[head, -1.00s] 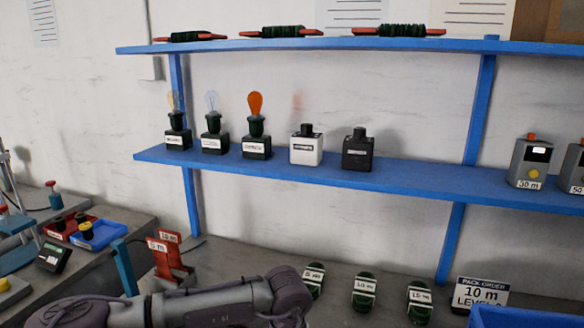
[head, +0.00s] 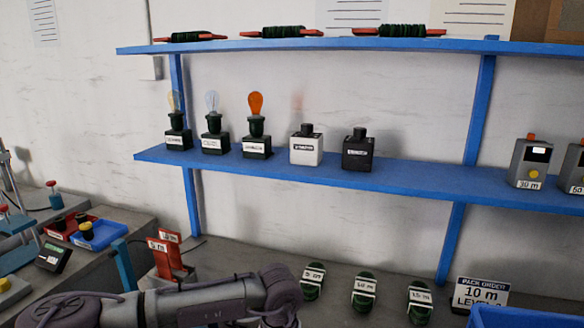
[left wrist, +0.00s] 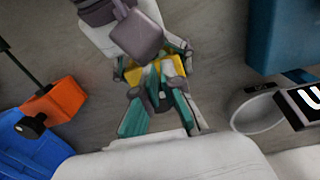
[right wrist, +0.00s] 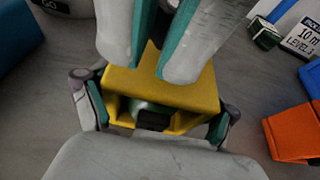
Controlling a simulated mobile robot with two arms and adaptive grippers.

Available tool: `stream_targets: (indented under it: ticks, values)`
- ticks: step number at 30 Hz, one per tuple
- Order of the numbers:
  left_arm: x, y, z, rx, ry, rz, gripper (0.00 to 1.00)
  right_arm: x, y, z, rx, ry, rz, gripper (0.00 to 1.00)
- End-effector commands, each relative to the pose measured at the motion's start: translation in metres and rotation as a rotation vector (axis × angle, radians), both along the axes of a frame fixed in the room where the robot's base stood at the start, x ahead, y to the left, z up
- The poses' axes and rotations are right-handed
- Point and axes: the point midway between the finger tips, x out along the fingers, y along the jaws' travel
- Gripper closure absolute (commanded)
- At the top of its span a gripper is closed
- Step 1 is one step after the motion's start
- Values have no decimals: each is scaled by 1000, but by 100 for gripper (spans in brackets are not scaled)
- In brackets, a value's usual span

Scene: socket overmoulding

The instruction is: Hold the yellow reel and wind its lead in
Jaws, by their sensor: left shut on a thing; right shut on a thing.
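The yellow reel (right wrist: 182,88) is an open-sided yellow frame in the right wrist view, with a green and dark core inside. My right gripper (right wrist: 155,115) has its fingers on either side of the frame and is shut on it. My left gripper (right wrist: 155,60) comes from the top with teal-padded fingers and is shut on the frame's yellow upper part. The left wrist view shows the reel (left wrist: 167,70) between both grippers, partly covered by fingers. The lead cannot be made out clearly. In the head view my arm hides the reel and grippers.
A blue shelf (head: 330,178) carries lamps and boxes. Several green coils (head: 364,291) lie on the bench by a pack order sign (head: 481,293) reading 10 m. A blue bin (head: 500,318) stands at bottom right. Red labelled stands (head: 171,261) are at left of centre.

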Motion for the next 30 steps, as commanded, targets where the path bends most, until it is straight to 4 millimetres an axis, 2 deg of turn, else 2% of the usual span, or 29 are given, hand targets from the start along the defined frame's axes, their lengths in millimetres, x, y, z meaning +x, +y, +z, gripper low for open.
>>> stream_targets:
  ticks: [1, 13, 24, 30]
  values:
    - [6, 4, 1, 4, -15, 12, 100, -3, 1, -2, -1, 3, 1, 59]
    - [-2, 7, 6, 2, -11, 7, 100, -2, 1, -2, -1, 4, 1, 59]
    - [-3, 6, 49, 1, -9, 3, 100, -1, 0, -2, -1, 3, 1, 59]
    - [-4, 6, 60, 1, -6, 3, 100, -1, 0, -2, -1, 3, 0, 59]
